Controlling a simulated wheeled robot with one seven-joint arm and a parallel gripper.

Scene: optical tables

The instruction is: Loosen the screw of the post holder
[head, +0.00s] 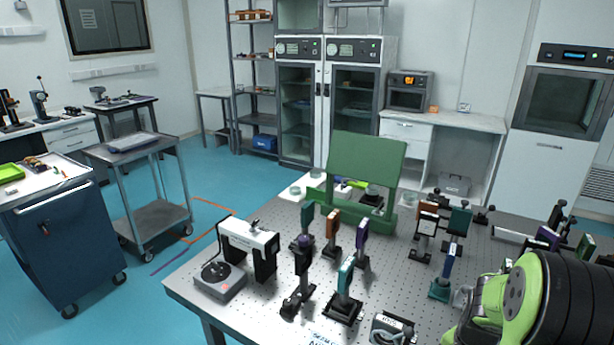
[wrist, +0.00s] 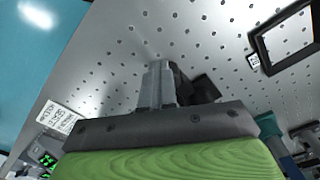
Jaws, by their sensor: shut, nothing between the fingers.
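Several post holders with coloured mounts stand on the perforated optical table (head: 262,290). A purple-topped black one (head: 303,262) and a teal-topped one (head: 345,278) are near the front. A blue one (head: 447,264) on a teal base is beside my green arm. I cannot tell which holder is meant, and no screw is clear. My gripper (wrist: 158,84) is shut and empty above the table. A black part (wrist: 197,88) shows just behind and right of the fingertips; whether they touch it is unclear. In the head view my gripper is mostly hidden by the arm.
A green board (head: 366,160) stands at the table's back. A black-legged white device (head: 248,236) and a grey box (head: 219,281) are at its left. In the wrist view, a black frame (wrist: 262,52) lies upper right and the table edge runs along the left.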

